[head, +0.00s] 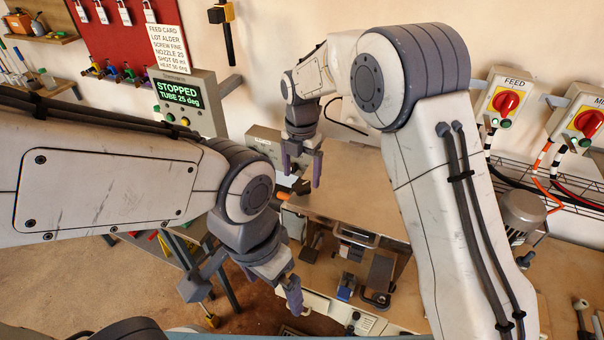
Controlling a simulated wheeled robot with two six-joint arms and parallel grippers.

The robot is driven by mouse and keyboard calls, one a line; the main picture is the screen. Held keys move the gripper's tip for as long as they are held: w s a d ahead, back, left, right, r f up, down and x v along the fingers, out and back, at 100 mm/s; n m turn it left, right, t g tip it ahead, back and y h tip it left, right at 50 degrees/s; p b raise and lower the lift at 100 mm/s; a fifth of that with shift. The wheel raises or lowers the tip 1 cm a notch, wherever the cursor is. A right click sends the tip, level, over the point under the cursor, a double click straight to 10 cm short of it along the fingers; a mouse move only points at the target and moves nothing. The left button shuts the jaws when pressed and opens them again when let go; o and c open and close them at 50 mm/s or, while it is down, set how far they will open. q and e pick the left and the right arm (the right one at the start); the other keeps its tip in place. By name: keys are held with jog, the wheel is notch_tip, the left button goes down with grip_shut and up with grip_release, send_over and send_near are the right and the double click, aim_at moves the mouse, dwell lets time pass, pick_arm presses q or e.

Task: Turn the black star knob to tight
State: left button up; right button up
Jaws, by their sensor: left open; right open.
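I cannot make out the black star knob for certain. A small dark knob-like part (302,187) sits just below my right gripper, near an orange tip; its shape is too small to tell. My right gripper (302,165) points down with its fingers apart and empty, at the left end of the machine's tan top (350,195). My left gripper (243,290) is lower and nearer, fingers spread and empty, left of the machine's dark clamp parts (380,275). My arms hide much of the machine.
A display (180,92) reads STOPPED, TUBE 25 deg. Two grey boxes with red rotary switches, FEED (506,101) and another (588,122), hang on the right wall. A motor-like grey cylinder (522,212) stands at the right. The floor (90,290) at lower left is mostly clear.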

aim_at(302, 189)
jog(key=shift+s+f+p, duration=0.1)
jog(key=shift+f+p, duration=0.25)
jog(key=shift+f, duration=1.05)
jog(key=c, duration=1.4)
jog(key=shift+o, duration=0.2)
